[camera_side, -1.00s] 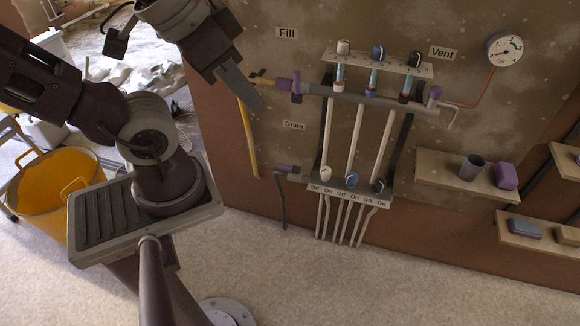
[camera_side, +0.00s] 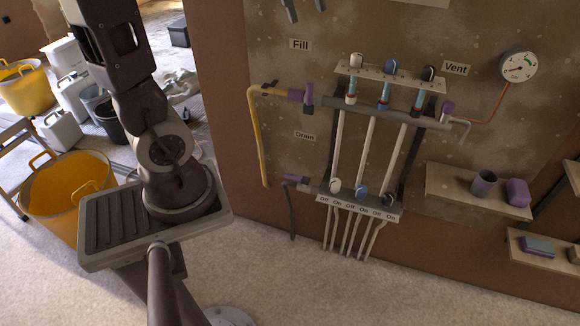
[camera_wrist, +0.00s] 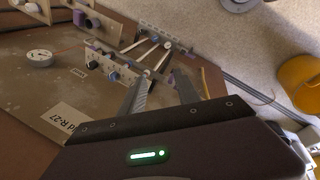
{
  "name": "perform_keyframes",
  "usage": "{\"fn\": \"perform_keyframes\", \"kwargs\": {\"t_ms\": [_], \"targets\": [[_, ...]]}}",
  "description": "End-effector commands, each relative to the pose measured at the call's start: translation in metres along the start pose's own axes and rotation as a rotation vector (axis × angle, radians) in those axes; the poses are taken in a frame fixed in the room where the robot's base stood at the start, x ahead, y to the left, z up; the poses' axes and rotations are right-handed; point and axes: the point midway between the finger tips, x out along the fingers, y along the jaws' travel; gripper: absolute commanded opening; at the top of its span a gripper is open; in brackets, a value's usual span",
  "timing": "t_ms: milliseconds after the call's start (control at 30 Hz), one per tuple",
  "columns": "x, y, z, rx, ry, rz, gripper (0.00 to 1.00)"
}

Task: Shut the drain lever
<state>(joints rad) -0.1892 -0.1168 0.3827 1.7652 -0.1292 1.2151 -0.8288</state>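The drain valve with its small purple lever (camera_side: 296,180) is on the wall below the "Drain" label (camera_side: 305,136), at the left end of the lower manifold. A dark hose hangs from it. The lever is too small to tell its exact setting. My gripper (camera_side: 305,8) is at the top edge of the side view, high above the drain valve and well apart from it. Only its fingertips show there. In the wrist view my gripper (camera_wrist: 160,88) has its two fingers spread with nothing between them. I cannot make out the drain lever there.
The fill valve (camera_side: 308,96) with a yellow hose (camera_side: 259,140) sits above the drain. The vent valve (camera_side: 447,109), gauge (camera_side: 519,67) and shelf (camera_side: 460,190) are to the right. Several pipes cross the manifold (camera_side: 386,112). Yellow tubs stand at far left. Space before the wall is clear.

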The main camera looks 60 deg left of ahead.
Motion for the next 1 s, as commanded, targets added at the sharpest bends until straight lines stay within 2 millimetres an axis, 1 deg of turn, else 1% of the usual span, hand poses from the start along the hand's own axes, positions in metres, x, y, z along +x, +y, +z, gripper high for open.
{"fn": "perform_keyframes", "kwargs": {"t_ms": [33, 100, 167, 200, 267, 300, 433, 500, 567, 667, 767, 800, 867, 900, 967, 1000], "targets": [[0.006, 0.004, -0.020, -0.110, 0.013, -0.021, 0.39], [0.014, 0.009, -0.047, -0.271, 0.033, -0.046, 0.39], [0.021, 0.010, -0.069, -0.402, 0.055, -0.066, 0.39], [0.025, 0.011, -0.084, -0.484, 0.073, -0.079, 0.39], [0.032, 0.010, -0.105, -0.604, 0.100, -0.096, 0.39], [0.037, 0.009, -0.119, -0.681, 0.121, -0.108, 0.39], [0.052, 0.002, -0.162, -0.919, 0.197, -0.140, 0.39], [0.072, -0.005, -0.155, -0.908, 0.184, -0.139, 0.39], [0.090, -0.011, -0.153, -0.906, 0.184, -0.140, 0.39], [0.125, -0.023, -0.151, -0.905, 0.183, -0.141, 0.39], [0.165, -0.037, -0.148, -0.905, 0.183, -0.144, 0.39], [0.184, -0.043, -0.147, -0.906, 0.182, -0.145, 0.39], [0.212, -0.053, -0.145, -0.907, 0.181, -0.147, 0.39], [0.231, -0.060, -0.144, -0.908, 0.181, -0.148, 0.39], [0.263, -0.071, -0.142, -0.907, 0.179, -0.150, 0.39], [0.286, -0.079, -0.140, -0.908, 0.177, -0.151, 0.39]]}}
